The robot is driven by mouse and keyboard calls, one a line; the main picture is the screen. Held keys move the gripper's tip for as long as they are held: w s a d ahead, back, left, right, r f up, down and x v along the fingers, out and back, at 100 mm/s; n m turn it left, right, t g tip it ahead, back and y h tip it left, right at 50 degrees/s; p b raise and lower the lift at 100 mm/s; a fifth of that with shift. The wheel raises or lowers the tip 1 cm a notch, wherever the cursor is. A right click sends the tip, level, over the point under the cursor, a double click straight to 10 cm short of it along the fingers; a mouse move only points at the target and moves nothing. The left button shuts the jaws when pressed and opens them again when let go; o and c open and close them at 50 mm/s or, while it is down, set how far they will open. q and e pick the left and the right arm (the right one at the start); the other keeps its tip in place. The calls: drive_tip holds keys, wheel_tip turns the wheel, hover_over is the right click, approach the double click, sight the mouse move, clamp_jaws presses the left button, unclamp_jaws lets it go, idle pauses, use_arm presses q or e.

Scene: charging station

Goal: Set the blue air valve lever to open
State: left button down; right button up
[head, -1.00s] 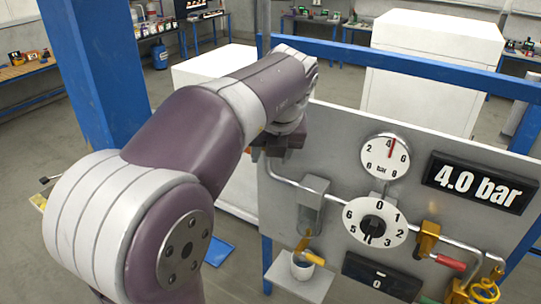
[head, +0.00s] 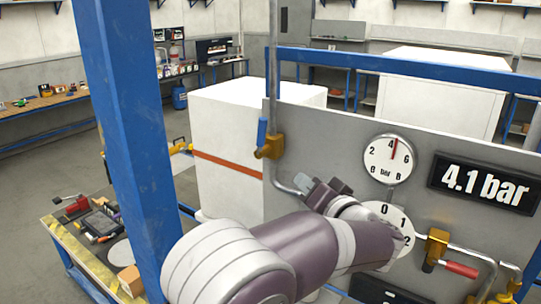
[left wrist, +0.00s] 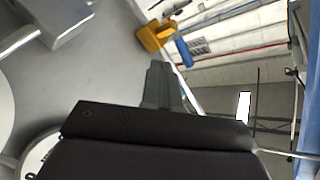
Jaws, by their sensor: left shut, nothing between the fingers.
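The blue air valve lever (head: 262,132) points upward, roughly in line with the vertical pipe, on its brass valve body (head: 269,147) at the panel's left edge. In the left wrist view the blue lever (left wrist: 184,53) and brass valve (left wrist: 151,37) show at the top, beyond the finger. My left gripper (head: 326,190) is shut and empty in front of the panel, below and to the right of the valve, apart from the lever. In the left wrist view the gripper (left wrist: 160,85) shows as a dark grey finger. My right gripper is out of view.
A round gauge (head: 388,160) and a display (head: 483,183) reading 4.1 bar are on the panel. My left arm partly covers the numbered dial (head: 398,215). A second brass valve (head: 435,247) has a red lever (head: 461,269). A blue post (head: 125,130) stands left.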

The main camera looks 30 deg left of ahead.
use_arm(q)
wheel_tip(320, 180, up, 3)
drive_tip(key=m+t+y, duration=0.1)
drive_tip(key=m+t, duration=0.1)
drive_tip(key=m, duration=0.6)
drive_tip(key=m+p, duration=0.3)
drive_tip(key=p, duration=0.3)
approach(262, 132)
drive_tip(key=w+a, duration=0.4)
drive_tip(key=w, duration=0.1)
drive_tip(key=shift+w+a+r, duration=0.1)
drive_tip(key=shift+w+r, duration=0.05)
drive_tip(key=shift+w, duration=0.15)
drive_tip(key=shift+w, duration=0.1)
drive_tip(key=a+r+p, duration=0.1)
drive_tip(key=p, duration=0.2)
drive_tip(key=shift+a+r, duration=0.1)
drive_tip(key=shift+a, duration=0.05)
